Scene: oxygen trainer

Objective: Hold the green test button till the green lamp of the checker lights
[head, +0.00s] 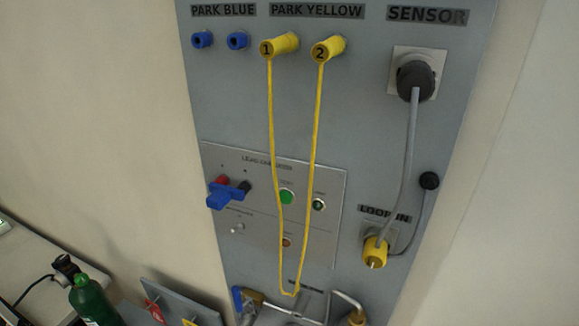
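The green test button (287,196) is on the lead checker panel (330,240), at the centre of the head view. The yellow cord passes close by its left edge. The small green lamp (318,204) to its right looks dark, with no clear glow. A blue double plug (228,193) sits at the red and black sockets on the panel's left. Yellow plugs 1 (279,46) and 2 (328,50) are at PARK YELLOW, joined by a hanging yellow cord (315,130). Neither of my grippers is in view.
A grey cable (411,150) runs from the black SENSOR plug (415,80) to a yellow connector (375,252). Two blue sockets (202,40) are at PARK BLUE. Brass and metal fittings (355,317) are below. A green bottle (92,303) stands lower left.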

